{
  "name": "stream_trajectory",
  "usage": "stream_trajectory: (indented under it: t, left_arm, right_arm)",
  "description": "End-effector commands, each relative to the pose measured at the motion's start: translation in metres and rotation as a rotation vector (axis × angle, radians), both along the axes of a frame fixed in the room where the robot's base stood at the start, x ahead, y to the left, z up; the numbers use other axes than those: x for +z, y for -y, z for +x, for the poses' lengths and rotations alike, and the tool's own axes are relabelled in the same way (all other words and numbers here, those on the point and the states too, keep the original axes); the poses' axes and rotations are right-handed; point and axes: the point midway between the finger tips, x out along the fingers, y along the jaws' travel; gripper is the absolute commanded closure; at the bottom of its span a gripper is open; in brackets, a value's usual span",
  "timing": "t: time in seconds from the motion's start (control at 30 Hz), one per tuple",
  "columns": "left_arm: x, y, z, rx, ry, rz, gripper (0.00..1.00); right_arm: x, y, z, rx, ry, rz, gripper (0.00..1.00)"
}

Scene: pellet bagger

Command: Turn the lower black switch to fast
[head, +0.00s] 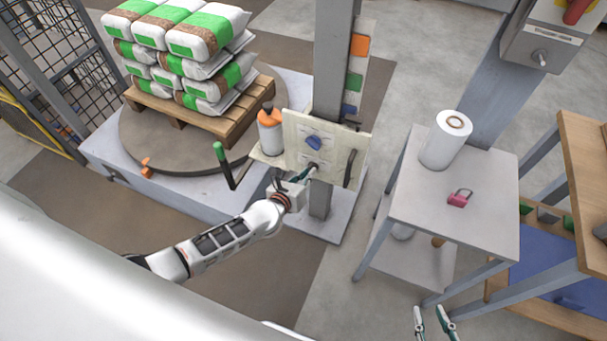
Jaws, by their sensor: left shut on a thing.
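A cream control panel (325,152) is fixed to a grey post. A blue knob (313,142) sits on its upper part. My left gripper (309,174) is at the panel's lower part, below the blue knob, shut on the lower black switch. The switch is almost wholly hidden by the fingers, so its setting and the marks around it cannot be read. My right gripper (435,322) is at the bottom edge of the view, its fingers apart and empty, away from the panel.
An orange-capped bottle (270,137) stands left of the panel, and a green-tipped lever (222,158) rises further left. A pallet of bags (190,105) sits on a turntable behind. To the right, a grey table (480,205) holds a white roll (446,140) and a pink padlock (459,199).

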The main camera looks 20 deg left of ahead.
Motion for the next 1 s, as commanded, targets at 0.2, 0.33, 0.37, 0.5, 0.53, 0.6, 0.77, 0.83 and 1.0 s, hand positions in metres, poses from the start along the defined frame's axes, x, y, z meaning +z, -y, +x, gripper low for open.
stream_trajectory:
  t: [0.2,0.33,0.37,0.5,0.53,0.6,0.77,0.83,1.0]
  left_arm:
    - [0.004,0.004,0.001,0.002,0.008,0.201,1.0]
    - [0.001,0.006,0.0,0.002,0.01,0.323,1.0]
    - [0.0,0.006,-0.001,0.002,0.011,0.353,1.0]
    - [-0.003,0.007,-0.002,0.001,0.013,0.487,1.0]
    - [-0.003,0.008,-0.002,0.001,0.013,0.514,1.0]
    - [-0.005,0.008,-0.002,0.0,0.015,0.581,1.0]
    - [-0.007,0.01,-0.003,-0.002,0.018,0.723,1.0]
    - [-0.008,0.01,-0.003,-0.002,0.019,0.779,1.0]
    - [-0.009,0.011,-0.003,-0.003,0.024,0.896,1.0]
  right_arm:
    - [0.004,0.003,0.0,-0.008,0.0,-0.006,0.73]
    - [0.003,0.004,-0.001,-0.01,-0.004,-0.007,0.73]
    - [0.002,0.004,-0.001,-0.01,-0.004,-0.007,0.73]
    - [0.0,0.004,-0.003,-0.01,-0.009,-0.007,0.73]
    - [-0.001,0.004,-0.003,-0.01,-0.01,-0.007,0.73]
    - [-0.004,0.004,-0.005,-0.01,-0.014,-0.007,0.73]
    - [-0.008,0.003,-0.007,-0.009,-0.02,-0.004,0.73]
    - [-0.009,0.002,-0.006,-0.007,-0.018,-0.002,0.73]
    - [-0.004,-0.003,-0.003,0.0,-0.008,0.007,0.73]
